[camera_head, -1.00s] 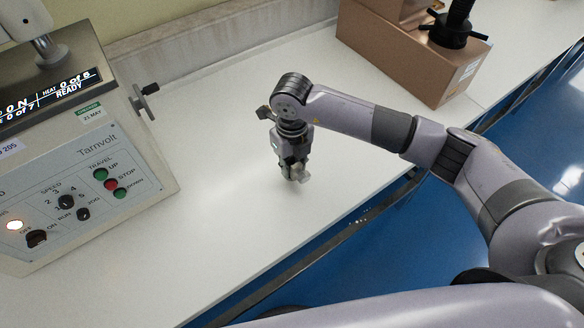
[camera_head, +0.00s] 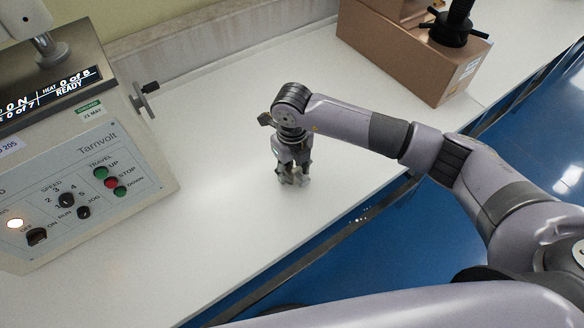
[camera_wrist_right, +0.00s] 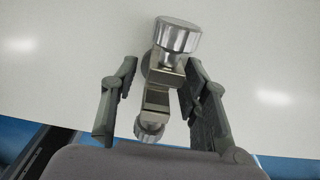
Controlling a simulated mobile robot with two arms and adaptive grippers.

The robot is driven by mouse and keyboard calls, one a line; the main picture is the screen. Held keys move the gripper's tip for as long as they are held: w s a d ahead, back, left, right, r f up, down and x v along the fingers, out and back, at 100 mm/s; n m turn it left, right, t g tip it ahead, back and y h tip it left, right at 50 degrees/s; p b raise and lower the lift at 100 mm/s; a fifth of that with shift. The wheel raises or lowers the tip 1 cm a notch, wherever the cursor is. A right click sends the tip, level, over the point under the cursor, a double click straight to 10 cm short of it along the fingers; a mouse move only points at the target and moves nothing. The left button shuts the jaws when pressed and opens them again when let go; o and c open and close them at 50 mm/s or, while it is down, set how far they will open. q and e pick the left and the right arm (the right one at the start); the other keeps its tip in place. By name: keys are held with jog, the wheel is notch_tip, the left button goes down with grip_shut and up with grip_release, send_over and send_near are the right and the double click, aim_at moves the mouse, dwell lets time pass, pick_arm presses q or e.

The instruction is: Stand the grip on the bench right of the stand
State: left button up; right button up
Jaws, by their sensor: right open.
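The grip (camera_wrist_right: 158,98), a metal piece with a knurled silver knob at each end, is between the fingers of my right gripper (camera_wrist_right: 160,105) in the right wrist view. The gripper is open, with a gap on either side of the grip's middle. In the head view my right gripper (camera_head: 293,176) points down at the white bench (camera_head: 225,215), right of the grey testing machine; its fingers hide most of the grip. The grip is at or very near the bench top; exact contact is hard to tell. My left gripper is out of view. I cannot tell which thing is the stand.
The machine's control panel (camera_head: 75,190) fills the left, with a side crank (camera_head: 146,98) sticking out. A cardboard box (camera_head: 415,55) with a black fixture (camera_head: 452,27) is at the back right. Bare bench lies around the gripper; the bench's front edge is on its right.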

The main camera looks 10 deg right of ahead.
jog(key=shift+r, duration=0.1)
jog(key=shift+r, duration=0.25)
notch_tip(320, 180, up, 12)
jog(key=b, duration=0.2)
jog(key=shift+f, duration=0.15)
jog(key=shift+f, duration=0.1)
